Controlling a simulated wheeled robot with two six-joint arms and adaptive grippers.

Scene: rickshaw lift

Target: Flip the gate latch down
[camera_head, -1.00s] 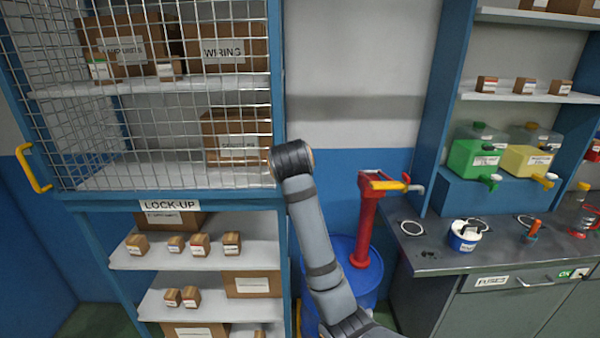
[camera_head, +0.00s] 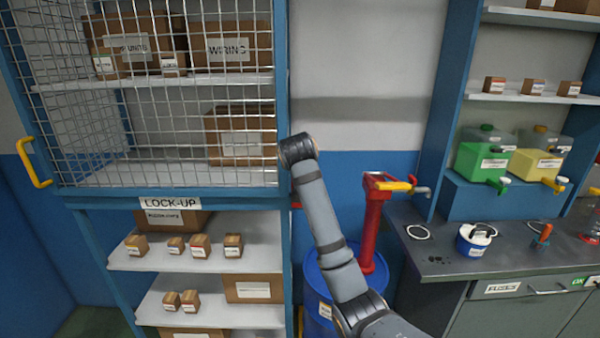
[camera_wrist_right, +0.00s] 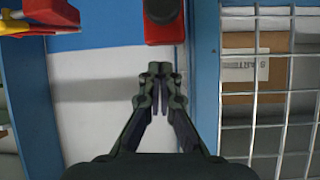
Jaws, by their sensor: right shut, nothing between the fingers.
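A red block-like part with a dark round spot (camera_wrist_right: 163,20), which may be the gate latch, is at the top middle of the right wrist view, beside the blue post. A sliver of red (camera_head: 297,205) shows beside my right arm in the head view, mostly hidden. My right gripper (camera_wrist_right: 160,72) is shut and empty, its fingertips just below the red part in the picture, with a small gap between them. In the head view my arm hides this gripper. My left gripper is not in view.
The mesh-fronted LOCK-UP cage (camera_head: 168,203) stands left, with a yellow handle (camera_head: 34,165). A blue drum (camera_head: 318,285) with a red pump (camera_head: 373,235) stands right of it, close to my arm. A grey workbench (camera_head: 450,257) is farther right.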

